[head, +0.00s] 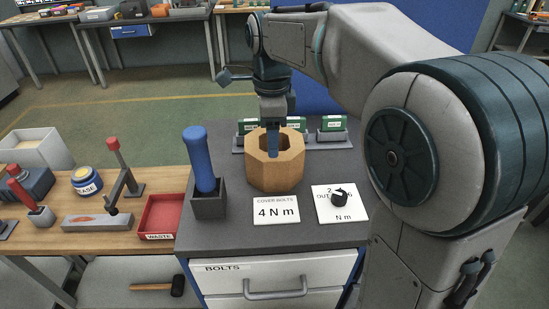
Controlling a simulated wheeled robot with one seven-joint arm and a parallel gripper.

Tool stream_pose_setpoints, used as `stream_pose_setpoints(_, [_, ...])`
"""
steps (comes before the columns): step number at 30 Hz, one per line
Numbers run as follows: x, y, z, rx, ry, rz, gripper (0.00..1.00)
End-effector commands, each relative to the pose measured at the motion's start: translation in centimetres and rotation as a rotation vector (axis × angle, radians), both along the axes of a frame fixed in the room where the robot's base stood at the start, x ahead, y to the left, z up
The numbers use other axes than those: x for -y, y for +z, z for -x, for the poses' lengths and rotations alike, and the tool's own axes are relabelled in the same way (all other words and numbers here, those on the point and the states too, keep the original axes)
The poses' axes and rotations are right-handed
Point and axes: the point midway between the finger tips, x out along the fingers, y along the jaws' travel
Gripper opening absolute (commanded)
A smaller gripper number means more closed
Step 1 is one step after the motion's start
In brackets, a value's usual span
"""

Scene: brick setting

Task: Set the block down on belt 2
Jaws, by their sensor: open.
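My gripper (273,151) points straight down over a wooden octagonal holder (275,180) on the dark top of a drawer cabinet. Its blue fingers reach into the hollow of the holder, and the tips are partly hidden by the rim. The fingers are open. I cannot see a block between them, and what lies inside the holder is hidden. No belt or anything marked as belt 2 shows in the head view.
A blue-handled tool (199,160) stands in a dark holder left of the octagon. In front lie a "4 N m" card (276,209) and another card (327,211) with a small black knob (342,196). Green-labelled holders (333,130) stand behind. A red waste tray (160,215) is at left.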

Motion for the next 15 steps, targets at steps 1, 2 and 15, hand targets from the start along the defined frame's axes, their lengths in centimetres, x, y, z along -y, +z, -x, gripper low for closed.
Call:
stream_pose_setpoints(1, [0.0,-0.9,0.0,-0.003,0.001,0.001,0.57])
stream_pose_setpoints(2, [0.0,-1.3,0.0,-0.003,0.001,0.001,0.57])
stream_pose_setpoints(15, [0.8,-5.4,0.9,-0.003,0.001,0.001,0.57])
